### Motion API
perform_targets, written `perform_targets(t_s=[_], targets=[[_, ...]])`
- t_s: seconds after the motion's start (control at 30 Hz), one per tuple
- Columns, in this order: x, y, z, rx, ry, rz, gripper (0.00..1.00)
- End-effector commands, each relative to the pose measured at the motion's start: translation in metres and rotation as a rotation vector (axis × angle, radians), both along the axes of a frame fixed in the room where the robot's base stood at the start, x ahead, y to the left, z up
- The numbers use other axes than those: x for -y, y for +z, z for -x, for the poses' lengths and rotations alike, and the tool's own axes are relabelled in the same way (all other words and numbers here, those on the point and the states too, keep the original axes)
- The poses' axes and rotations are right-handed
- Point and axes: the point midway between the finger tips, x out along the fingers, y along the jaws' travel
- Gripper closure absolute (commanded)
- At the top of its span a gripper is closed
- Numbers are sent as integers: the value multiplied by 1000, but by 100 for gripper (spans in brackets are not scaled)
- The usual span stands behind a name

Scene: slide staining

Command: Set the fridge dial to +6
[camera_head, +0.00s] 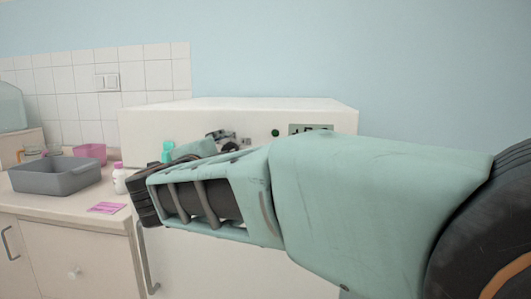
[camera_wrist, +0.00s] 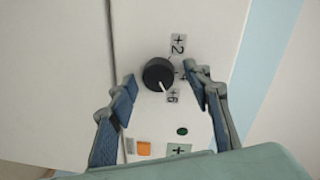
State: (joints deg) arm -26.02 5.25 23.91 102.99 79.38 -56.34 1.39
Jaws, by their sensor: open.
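The fridge dial (camera_wrist: 155,72) is a round black knob with a white pointer mark, on the white fridge front. Labels +2 (camera_wrist: 179,44) and +6 (camera_wrist: 173,96) sit beside it; a label between them is partly hidden by a finger. The white mark points down and slightly right, toward the +6 label. My gripper (camera_wrist: 161,77) is open, with one finger on each side of the knob; I cannot tell whether either touches it. In the head view the fridge (camera_head: 240,112) stands behind my arm, which hides most of its front and the dial.
In the head view, a counter at left holds a grey basin (camera_head: 62,178), a pink container (camera_head: 90,153) and a white bottle (camera_head: 119,180).

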Motion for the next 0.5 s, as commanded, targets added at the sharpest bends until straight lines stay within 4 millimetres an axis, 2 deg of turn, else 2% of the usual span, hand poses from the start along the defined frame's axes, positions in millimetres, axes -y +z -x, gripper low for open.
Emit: perform_targets(t_s=[0.17, 0.3, 0.4, 0.43, 0.5], targets=[[0, 21, 0, 5, 0, -6, 55], [0, 53, 1, 11, 1, -7, 55], [-1, 75, 2, 15, 4, -6, 45], [-2, 80, 2, 15, 6, -6, 53], [-3, 89, 2, 12, 7, -4, 55]])
